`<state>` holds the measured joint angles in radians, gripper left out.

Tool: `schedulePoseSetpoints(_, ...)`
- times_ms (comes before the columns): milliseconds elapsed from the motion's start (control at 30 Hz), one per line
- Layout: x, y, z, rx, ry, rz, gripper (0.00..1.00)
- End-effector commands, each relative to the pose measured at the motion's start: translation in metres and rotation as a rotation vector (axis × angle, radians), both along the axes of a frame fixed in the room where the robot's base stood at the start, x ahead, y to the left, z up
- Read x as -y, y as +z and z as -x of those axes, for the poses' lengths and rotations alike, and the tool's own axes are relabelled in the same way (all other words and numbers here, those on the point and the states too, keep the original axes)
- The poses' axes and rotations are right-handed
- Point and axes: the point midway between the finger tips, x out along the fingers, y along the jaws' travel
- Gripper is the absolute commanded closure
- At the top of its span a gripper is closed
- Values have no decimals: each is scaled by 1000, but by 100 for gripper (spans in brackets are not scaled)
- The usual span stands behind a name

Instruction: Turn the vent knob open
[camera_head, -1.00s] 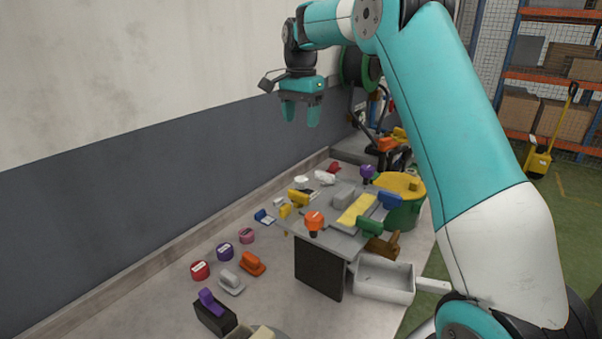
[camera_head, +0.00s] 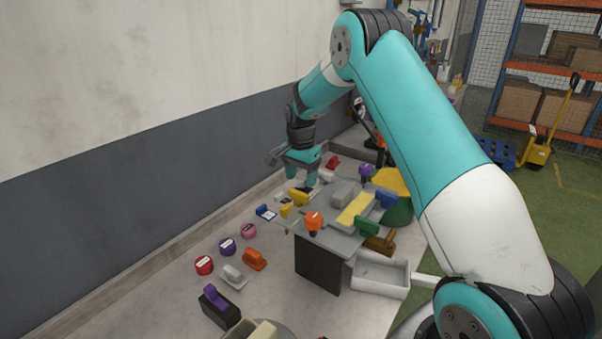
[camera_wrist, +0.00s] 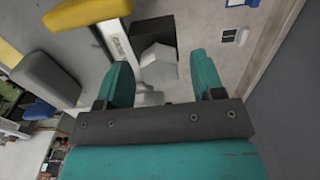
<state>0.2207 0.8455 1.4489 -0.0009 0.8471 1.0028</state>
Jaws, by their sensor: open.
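No label marks which thing is the vent knob, so I cannot tell for certain. A pale grey, many-sided knob-like piece (camera_wrist: 158,66) shows between my fingers in the wrist view, beside a dark block (camera_wrist: 153,30). My gripper (camera_head: 303,175) is teal, points down and is open over the far left end of the grey bench unit (camera_head: 328,237). In the wrist view my gripper (camera_wrist: 161,62) has its fingers on either side of the pale piece; contact is not clear. In the head view my fingers and arm hide most of that spot.
A yellow handle (camera_head: 298,197), a grey block (camera_head: 342,193), a purple knob (camera_head: 365,171), an orange knob (camera_head: 313,222) and a blue handle (camera_head: 386,199) crowd the unit. The wall (camera_head: 120,170) stands close on the left. A white tray (camera_head: 380,292) sits at front right.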

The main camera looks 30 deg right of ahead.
Motion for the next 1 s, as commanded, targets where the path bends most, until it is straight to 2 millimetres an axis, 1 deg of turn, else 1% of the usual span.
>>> schedulePoseSetpoints(100,0,-4,0,0,0,0,38)
schedulePoseSetpoints(333,0,-5,0,0,0,0,38)
schedulePoseSetpoints(367,0,-5,0,0,0,0,45)
schedulePoseSetpoints(400,0,-4,0,0,0,0,54)
schedulePoseSetpoints(467,0,-4,0,0,0,0,68)
schedulePoseSetpoints(500,0,-4,0,0,0,0,77)
schedulePoseSetpoints(533,0,-4,0,0,0,0,84)
schedulePoseSetpoints(567,0,-4,0,0,0,0,88)
schedulePoseSetpoints(833,0,-4,0,0,21,0,88)
schedulePoseSetpoints(1000,0,-5,0,0,88,1,88)
